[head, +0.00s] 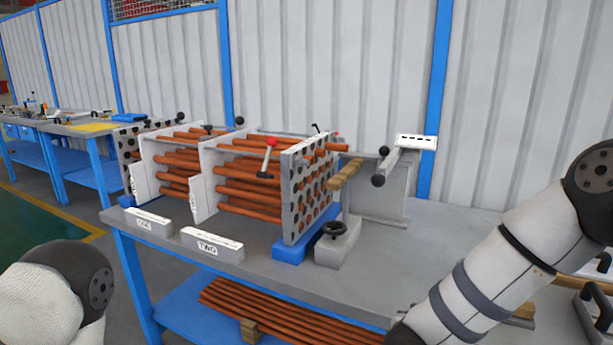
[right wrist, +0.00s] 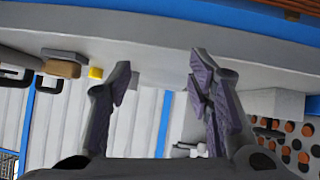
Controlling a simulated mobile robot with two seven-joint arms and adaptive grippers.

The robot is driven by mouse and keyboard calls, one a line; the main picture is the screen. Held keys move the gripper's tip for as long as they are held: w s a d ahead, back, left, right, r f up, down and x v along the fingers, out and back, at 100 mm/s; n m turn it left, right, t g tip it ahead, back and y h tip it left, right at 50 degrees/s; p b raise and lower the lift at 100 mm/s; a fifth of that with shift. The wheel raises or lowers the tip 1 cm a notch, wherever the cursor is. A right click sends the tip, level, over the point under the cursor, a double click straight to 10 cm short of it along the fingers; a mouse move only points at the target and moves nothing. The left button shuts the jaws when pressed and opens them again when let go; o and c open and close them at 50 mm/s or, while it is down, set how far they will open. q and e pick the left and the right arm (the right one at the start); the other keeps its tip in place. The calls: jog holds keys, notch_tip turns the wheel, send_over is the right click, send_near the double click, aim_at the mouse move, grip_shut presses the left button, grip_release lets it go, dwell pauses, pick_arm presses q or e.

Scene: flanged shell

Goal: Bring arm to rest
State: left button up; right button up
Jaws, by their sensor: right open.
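My right arm (head: 490,265) reaches in from the right of the head view and runs down to the bottom edge, where its lower end is cut off. My right gripper (right wrist: 162,85) shows only in the right wrist view. Its two dark fingers are wide apart with nothing between them. Part of my left arm (head: 65,295) shows at the lower left of the head view; its gripper is out of frame. A tube bundle (head: 245,190) of copper-coloured rods through upright plates stands on the grey workbench (head: 365,285). The perforated end plate (head: 310,190) faces right.
A grey stand with a handwheel (head: 337,240) is beside the end plate. Two white labelled blocks (head: 212,244) lie at the bench's front edge. Spare rods (head: 285,315) lie on the blue lower shelf. Black-handled items (head: 597,305) are at the far right. The bench behind my right arm looks largely clear.

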jog(key=s+a+f+n+g+y, duration=0.1)
jog(key=s+f+n+g+y, duration=0.15)
jog(key=s+f, duration=0.85)
jog(key=s+f+g+y, duration=0.1)
jog(key=s+g, duration=0.3)
jog(key=s, duration=1)
jog(key=s+d+f+n+g+y, duration=0.1)
jog(key=s+f+g, duration=0.3)
jog(key=s, duration=1)
jog(key=shift+s+y, duration=0.25)
jog(key=shift+y, duration=0.3)
jog(key=shift+f, duration=0.15)
